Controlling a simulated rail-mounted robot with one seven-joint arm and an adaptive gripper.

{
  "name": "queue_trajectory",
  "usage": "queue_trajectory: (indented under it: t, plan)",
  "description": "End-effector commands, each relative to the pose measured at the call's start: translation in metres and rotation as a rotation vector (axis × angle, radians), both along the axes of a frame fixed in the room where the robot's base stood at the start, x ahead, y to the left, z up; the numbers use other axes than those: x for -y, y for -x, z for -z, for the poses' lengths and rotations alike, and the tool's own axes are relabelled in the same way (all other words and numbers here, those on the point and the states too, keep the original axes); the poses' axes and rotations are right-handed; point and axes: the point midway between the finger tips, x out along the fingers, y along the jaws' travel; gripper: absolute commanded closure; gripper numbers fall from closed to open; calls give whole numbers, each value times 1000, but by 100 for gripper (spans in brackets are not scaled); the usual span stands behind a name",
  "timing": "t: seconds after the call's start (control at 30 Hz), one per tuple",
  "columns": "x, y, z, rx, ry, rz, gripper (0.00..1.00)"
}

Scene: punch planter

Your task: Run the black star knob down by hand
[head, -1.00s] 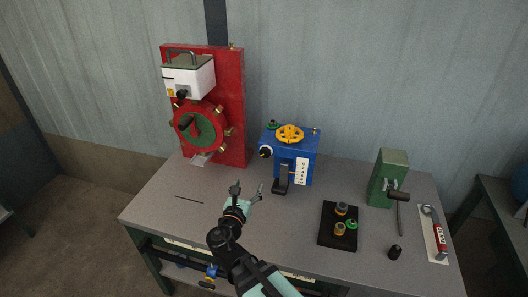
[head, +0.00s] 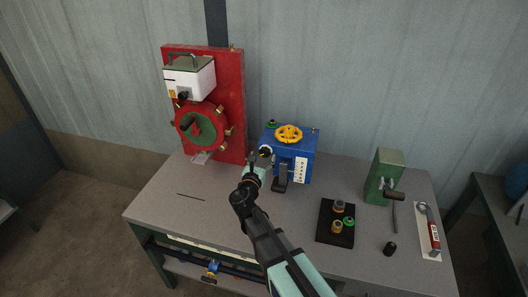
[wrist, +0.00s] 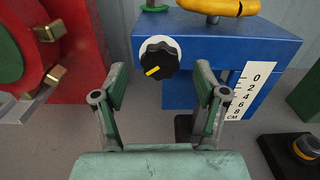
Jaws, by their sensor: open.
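The black star knob (wrist: 158,60) has a scalloped rim, a yellow pointer mark and a white round plate behind it. It sits on the front of the blue box (wrist: 240,45), near that face's left edge. In the head view the knob (head: 265,153) shows just beyond my gripper (head: 259,163). In the wrist view my gripper (wrist: 161,76) is open and empty. Its two fingers stand left and right of the knob, with the knob ahead between them. I see no contact, and the exact gap is unclear.
A yellow handwheel (head: 288,133) tops the blue box, and a white scale (head: 301,170) is on its front. A red machine (head: 232,115) stands left. A black tray (head: 325,233) with several fittings and a green block (head: 381,175) are right. The bench's front left is mostly clear.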

Motion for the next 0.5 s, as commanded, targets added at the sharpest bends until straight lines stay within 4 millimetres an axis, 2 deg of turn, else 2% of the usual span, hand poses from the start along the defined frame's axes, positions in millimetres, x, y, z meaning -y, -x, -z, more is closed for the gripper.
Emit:
queue_trajectory:
  t: [0.03, 0.2, 0.5]
  plan:
    - [1, -9, -2, 0, 0, 2, 28]
    - [4, -22, -1, 0, 0, 1, 28]
    - [5, -25, 0, 0, 0, 0, 28]
